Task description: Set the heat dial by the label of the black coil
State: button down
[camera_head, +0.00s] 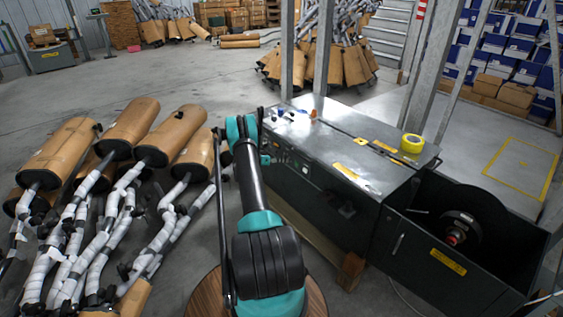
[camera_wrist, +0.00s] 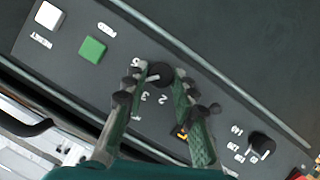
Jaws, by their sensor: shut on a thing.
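In the wrist view my gripper (camera_wrist: 160,78) has its two green fingers on either side of a black dial (camera_wrist: 159,72) and is shut on it. White numbers, among them 2 and 3, ring this dial, and an orange mark sits below it, partly hidden by the right finger. A second black dial (camera_wrist: 261,144) with a white pointer stands apart to the lower right. In the head view a black coil (camera_head: 470,225) sits in the open bin at the machine's right end. A yellow label (camera_head: 449,262) is on the bin's front; its text is too small to read.
The panel also has a green button (camera_wrist: 92,50) and a white button (camera_wrist: 48,16). A yellow tape roll (camera_head: 412,143) lies on the machine's top (camera_head: 350,150). Wrapped mufflers (camera_head: 125,125) crowd the floor at left. Metal posts rise behind the machine.

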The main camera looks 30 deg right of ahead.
jog(key=c, duration=1.2)
grip_release()
jog(key=v, duration=1.2)
